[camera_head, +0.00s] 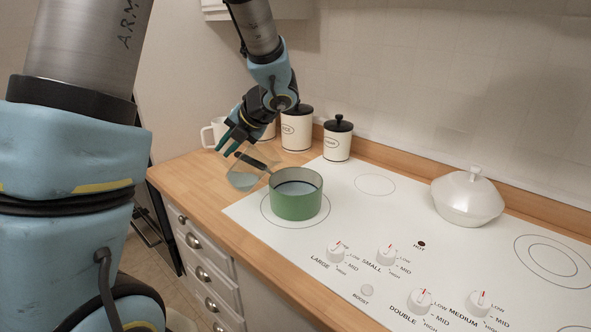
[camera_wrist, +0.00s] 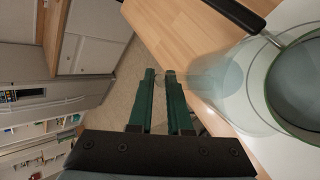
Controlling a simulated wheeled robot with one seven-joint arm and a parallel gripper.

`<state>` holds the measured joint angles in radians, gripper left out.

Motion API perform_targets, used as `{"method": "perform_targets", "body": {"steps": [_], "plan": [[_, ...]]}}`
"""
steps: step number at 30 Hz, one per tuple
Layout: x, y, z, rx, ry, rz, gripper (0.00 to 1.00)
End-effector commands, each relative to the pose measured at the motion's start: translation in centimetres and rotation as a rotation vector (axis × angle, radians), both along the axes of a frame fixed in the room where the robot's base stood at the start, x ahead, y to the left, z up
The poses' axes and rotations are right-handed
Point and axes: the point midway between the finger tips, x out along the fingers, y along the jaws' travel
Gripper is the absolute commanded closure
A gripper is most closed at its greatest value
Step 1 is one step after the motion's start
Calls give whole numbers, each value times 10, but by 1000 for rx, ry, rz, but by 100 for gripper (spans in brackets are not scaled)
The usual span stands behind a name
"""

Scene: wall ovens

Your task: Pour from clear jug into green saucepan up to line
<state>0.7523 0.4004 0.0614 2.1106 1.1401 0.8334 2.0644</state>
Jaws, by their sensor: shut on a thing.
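The clear jug (camera_head: 242,181) is just left of the saucepan, with some pale liquid low inside. In the wrist view the jug (camera_wrist: 222,78) shows as a faint clear shape, overlapping the saucepan in the picture. My gripper (camera_head: 228,143) is shut on the jug at its left side; its green fingers (camera_wrist: 161,76) also show in the wrist view. The exact grip point is hard to make out. The green saucepan (camera_head: 297,204) stands on the front left burner, its black handle pointing up-left.
A white lidded pot (camera_head: 467,198) stands at the back right of the white stove top (camera_head: 370,215). White canisters (camera_head: 338,140) with black lids and a white mug (camera_head: 216,131) stand along the wall behind the gripper. The wooden counter (camera_head: 190,178) left of the jug is clear.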

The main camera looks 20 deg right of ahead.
Motion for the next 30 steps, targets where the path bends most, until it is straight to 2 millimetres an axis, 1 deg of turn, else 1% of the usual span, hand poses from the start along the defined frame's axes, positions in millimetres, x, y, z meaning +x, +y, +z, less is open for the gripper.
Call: {"method": "perform_targets", "body": {"steps": [1,2,4,12,18,26,30], "plan": [[1,5,5,-36,11,7,100],[1,7,5,-58,18,7,100],[3,10,-10,-93,30,8,100],[7,26,-42,-219,68,14,100],[11,41,-60,-351,112,24,100],[15,54,-77,-516,166,31,100],[17,58,-88,-593,193,36,100]]}}
